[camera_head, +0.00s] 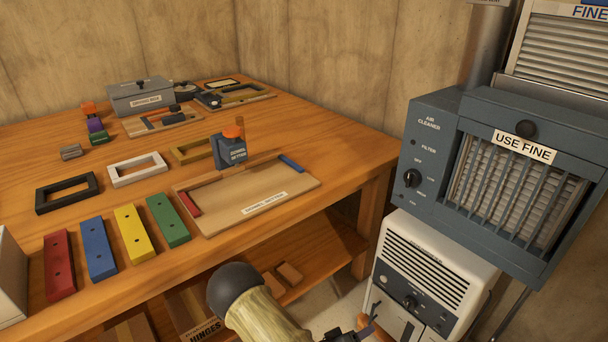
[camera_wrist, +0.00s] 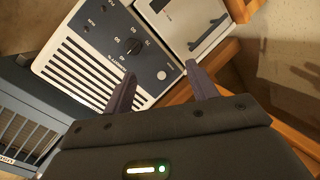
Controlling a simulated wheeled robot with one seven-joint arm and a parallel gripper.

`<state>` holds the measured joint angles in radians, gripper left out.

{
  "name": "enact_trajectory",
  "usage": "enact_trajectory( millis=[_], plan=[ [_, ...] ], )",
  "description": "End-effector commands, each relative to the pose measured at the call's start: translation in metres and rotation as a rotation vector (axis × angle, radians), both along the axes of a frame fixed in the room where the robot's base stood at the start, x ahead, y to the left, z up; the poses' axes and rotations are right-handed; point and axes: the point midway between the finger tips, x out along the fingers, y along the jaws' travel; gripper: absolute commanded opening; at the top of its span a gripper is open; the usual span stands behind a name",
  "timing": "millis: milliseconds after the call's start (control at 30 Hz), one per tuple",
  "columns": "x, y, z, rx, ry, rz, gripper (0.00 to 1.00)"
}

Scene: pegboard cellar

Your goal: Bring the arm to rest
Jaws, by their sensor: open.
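My gripper (camera_wrist: 160,75) is open in the wrist view, with its two dark fingers apart and nothing between them. It points toward the white humidity unit (camera_wrist: 90,45), with the unit's dial and vents beyond the fingers. In the head view my gripper (camera_head: 370,322) shows only partly at the bottom edge, low in front of the white unit (camera_head: 435,268) and clear of the bench top. My arm comes in from the bottom of that view. I cannot tell whether the fingers touch the unit.
The blue air cleaner (camera_head: 435,165) juts out above the white unit at the right.

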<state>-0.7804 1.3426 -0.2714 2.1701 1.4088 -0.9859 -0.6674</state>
Motion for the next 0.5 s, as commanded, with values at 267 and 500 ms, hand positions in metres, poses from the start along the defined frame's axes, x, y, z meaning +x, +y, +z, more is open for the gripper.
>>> enact_trajectory(
  millis=[267,500],
  plan=[
    [0.021,0.027,0.030,0.425,0.079,-0.044,0.58],
    [0.026,0.048,0.077,0.722,0.148,-0.049,0.58]
  ],
)
